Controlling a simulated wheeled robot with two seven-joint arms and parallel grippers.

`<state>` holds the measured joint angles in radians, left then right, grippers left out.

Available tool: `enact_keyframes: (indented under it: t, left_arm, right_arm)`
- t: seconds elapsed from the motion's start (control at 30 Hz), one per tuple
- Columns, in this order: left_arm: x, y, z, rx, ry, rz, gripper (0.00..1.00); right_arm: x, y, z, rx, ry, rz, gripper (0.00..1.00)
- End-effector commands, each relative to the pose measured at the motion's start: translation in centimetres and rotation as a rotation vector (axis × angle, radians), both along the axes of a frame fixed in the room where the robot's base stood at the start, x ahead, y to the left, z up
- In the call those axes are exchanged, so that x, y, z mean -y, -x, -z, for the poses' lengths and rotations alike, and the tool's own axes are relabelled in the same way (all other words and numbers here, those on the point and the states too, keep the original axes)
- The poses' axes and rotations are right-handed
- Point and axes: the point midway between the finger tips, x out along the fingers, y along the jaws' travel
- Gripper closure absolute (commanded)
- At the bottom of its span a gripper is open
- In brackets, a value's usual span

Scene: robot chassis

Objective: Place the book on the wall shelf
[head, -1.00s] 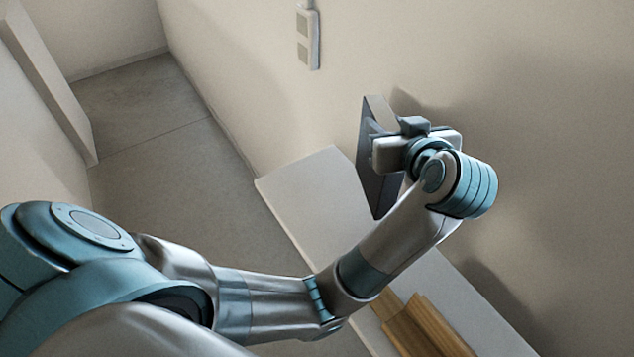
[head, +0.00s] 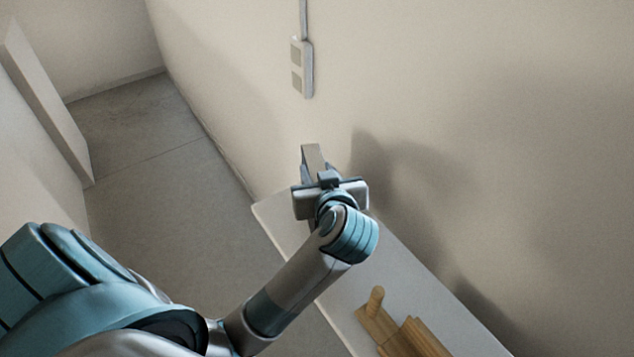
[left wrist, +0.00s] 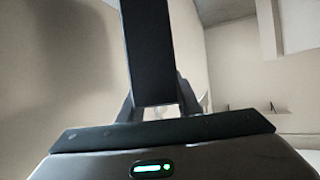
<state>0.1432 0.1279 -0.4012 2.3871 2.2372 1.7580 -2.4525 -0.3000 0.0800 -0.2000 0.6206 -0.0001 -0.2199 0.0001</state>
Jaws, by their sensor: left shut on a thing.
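The book (head: 312,156) is a thin slab held upright, seen nearly edge-on in the head view. In the left wrist view the book (left wrist: 149,50) is a tall dark panel between the fingers. My left gripper (head: 317,176) is shut on the book. It is at the far end of the white wall shelf (head: 352,292), close to the wall. The lower part of the book is hidden behind my gripper, so I cannot tell whether it touches the shelf. My right gripper is not in view.
A wooden piece with a rounded peg (head: 378,312) stands on the near part of the shelf. A switch plate (head: 302,67) is on the wall above. The shelf surface between my gripper and the wooden piece looks bare. Grey floor (head: 165,180) lies left of the shelf.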

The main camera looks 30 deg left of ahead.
Motion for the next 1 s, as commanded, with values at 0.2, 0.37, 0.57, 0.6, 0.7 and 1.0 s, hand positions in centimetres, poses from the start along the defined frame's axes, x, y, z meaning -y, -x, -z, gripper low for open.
enact_keyframes:
  t: [0.2,0.37,0.57,0.6,0.7,1.0]
  left_arm:
    - [0.0,0.0,-0.1,0.004,0.000,0.000,1.00]
    - [0.0,0.0,0.2,0.003,0.000,-0.001,1.00]
    - [0.0,0.0,2.1,-0.002,-0.002,0.000,1.00]
    - [0.0,0.0,2.6,-0.003,-0.003,-0.001,1.00]
    - [0.0,0.0,3.5,0.000,-0.002,-0.001,1.00]
    - [0.0,0.0,3.9,0.004,0.000,-0.001,1.00]
  right_arm:
    - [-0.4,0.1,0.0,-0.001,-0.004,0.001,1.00]
    - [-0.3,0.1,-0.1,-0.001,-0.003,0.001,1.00]
    - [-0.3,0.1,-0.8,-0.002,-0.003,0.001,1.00]
    - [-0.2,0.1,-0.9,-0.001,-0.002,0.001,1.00]
    - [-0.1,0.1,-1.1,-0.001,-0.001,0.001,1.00]
    - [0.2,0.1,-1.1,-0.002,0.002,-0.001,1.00]
